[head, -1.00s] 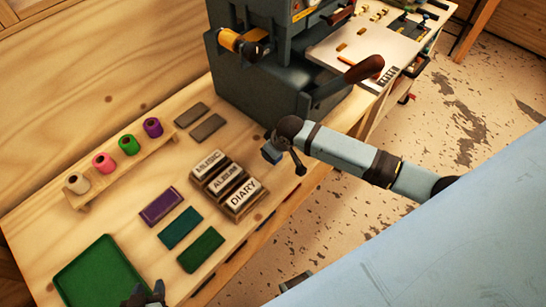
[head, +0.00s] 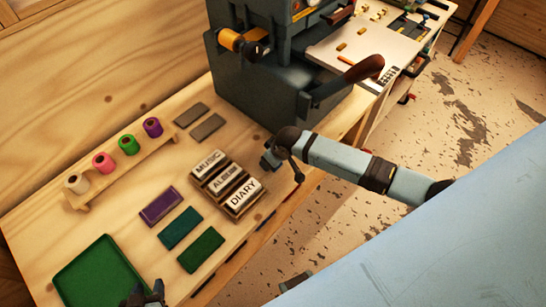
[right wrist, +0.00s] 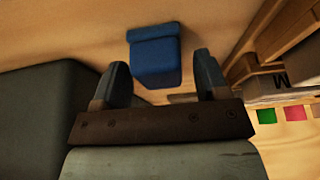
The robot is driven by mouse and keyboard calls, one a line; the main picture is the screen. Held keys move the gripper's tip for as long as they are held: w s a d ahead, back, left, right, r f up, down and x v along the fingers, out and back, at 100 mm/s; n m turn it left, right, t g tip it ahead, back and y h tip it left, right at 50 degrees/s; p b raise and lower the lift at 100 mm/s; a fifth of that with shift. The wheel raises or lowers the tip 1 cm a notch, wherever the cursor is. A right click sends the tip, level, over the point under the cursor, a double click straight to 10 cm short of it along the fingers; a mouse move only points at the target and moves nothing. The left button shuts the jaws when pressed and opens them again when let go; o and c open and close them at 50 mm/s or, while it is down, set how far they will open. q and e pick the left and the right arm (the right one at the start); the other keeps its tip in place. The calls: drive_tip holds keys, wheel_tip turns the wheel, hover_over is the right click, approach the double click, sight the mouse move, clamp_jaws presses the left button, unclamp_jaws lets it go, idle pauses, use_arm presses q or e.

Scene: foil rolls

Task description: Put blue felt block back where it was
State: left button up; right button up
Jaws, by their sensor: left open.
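The blue felt block (right wrist: 155,58) shows in the right wrist view, resting on the wooden bench surface just beyond the tips of my right gripper (right wrist: 162,80). The two fingers stand apart, with no finger seen closed on the block. In the head view my right gripper (head: 270,161) is low over the bench, between the dark press and the stamp holder; the block is mostly hidden there. My left gripper (head: 146,294) is open and empty at the bottom edge, by the green tray (head: 98,274).
The stamp holder (head: 226,186) with MUSIC, ALBUM and DIARY blocks stands close to my right gripper. The dark press (head: 275,95) rises behind it. Purple, teal and green pads (head: 200,250), two grey pads (head: 207,127) and a spool rack (head: 117,166) occupy the bench.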

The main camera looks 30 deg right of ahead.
drive_tip(key=v, duration=1.2)
drive_tip(key=s+a+f+t+y, duration=0.1)
drive_tip(key=s+a+f+t, duration=0.2)
drive_tip(key=s, duration=0.5)
drive_tip(key=s+a+f+t+y, duration=0.1)
drive_tip(key=s+a+f+t, duration=0.2)
drive_tip(key=s, duration=0.6)
drive_tip(key=shift+a+m+t+p, duration=0.3)
drive_tip(key=shift+a+t, duration=0.1)
drive_tip(key=shift+a, duration=0.65)
